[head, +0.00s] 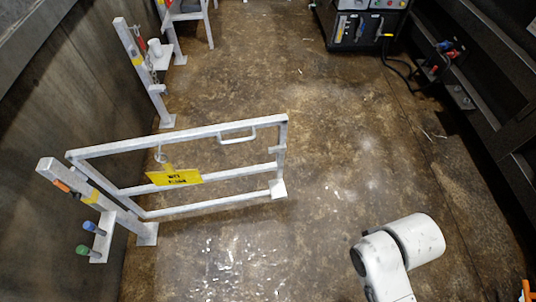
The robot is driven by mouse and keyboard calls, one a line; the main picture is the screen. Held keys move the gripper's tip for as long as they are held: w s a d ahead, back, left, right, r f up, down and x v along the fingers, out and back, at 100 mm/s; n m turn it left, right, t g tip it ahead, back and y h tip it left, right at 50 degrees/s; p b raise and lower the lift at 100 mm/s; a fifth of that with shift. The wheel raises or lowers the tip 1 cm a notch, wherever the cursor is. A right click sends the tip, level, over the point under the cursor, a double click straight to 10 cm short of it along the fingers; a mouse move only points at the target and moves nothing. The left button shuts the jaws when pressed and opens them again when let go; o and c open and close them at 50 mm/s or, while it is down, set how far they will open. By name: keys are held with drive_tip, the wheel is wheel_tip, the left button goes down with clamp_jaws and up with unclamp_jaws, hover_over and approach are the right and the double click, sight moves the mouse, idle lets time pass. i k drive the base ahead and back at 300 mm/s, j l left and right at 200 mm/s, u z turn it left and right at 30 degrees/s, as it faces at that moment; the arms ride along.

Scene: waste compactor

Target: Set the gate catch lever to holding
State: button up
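A white tubular gate (200,132) with a yellow sign (174,177) and a small handle (238,136) stands swung out across the floor. It meets a near white post (130,222) at the left wall. This post carries a small orange-and-black part (60,186) near its top, and a blue grip (89,226) and a green grip (82,249) on a low bracket. A far white post (138,60) has a chain and a small red part (143,44). I cannot tell which part is the catch lever or how it is set. My gripper is out of view; only a white arm link shows at lower right.
A dark wall runs along the left. A black machine (362,24) with levers stands at the back right, with a cable and dark steel framing (490,80) along the right. The stained floor between the gate and the right side is clear.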

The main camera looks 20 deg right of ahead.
sight(76, 195)
drive_tip(key=i+j+u, duration=0.5)
drive_tip(key=j+u, duration=0.15)
drive_tip(key=i+j+u, duration=0.35)
drive_tip(key=k+l, duration=0.05)
drive_tip(key=l, duration=0.05)
